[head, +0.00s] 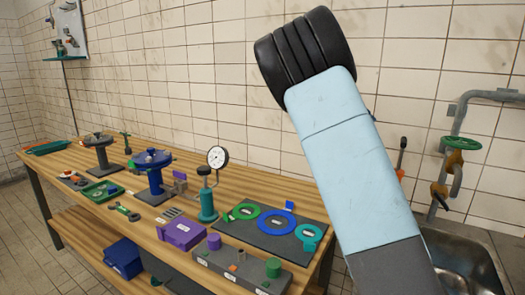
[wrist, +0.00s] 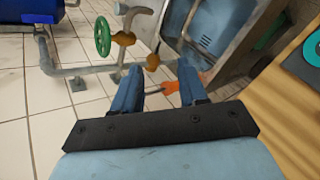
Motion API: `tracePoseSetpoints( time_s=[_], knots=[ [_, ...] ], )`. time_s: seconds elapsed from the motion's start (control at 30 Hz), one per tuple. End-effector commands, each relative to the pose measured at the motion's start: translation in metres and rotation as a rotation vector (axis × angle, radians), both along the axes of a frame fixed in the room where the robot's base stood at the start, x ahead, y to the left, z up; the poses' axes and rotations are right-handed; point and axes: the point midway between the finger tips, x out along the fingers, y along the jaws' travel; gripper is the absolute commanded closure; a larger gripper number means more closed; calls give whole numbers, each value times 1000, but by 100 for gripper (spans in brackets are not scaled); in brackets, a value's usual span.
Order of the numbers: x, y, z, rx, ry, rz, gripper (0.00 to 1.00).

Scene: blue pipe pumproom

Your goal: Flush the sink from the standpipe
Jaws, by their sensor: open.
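The standpipe (head: 452,125) is a grey bent pipe at the right of the head view. It has a green handwheel (head: 461,143) and brass-coloured fittings (head: 439,190). The handwheel also shows in the wrist view (wrist: 103,34), at upper left, beyond my fingers. The metal sink (head: 455,262) is at the lower right of the head view, partly behind my arm; in the wrist view it lies at upper right (wrist: 205,42). My gripper (wrist: 160,72) is open, with its two blue fingers apart and nothing held. It does not touch the handwheel. My fingertips are not visible in the head view.
A wooden workbench (head: 85,160) on the left carries valves, a pressure gauge (head: 217,157) and coloured rings on a dark mat. My blue arm fills the head view's centre right.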

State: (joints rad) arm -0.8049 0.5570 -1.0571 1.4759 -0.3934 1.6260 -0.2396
Motion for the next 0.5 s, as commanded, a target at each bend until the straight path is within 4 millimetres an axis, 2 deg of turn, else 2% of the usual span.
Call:
tracePoseSetpoints(
  time_s=[0.03,0.1,0.2,0.5],
  knots=[
    [-1,-18,-2,-5,4,-26,58],
    [-7,-30,2,-4,-2,-39,58],
    [-13,-38,6,-3,-7,-47,58],
    [-9,-49,3,-2,-4,-61,58]
  ],
)
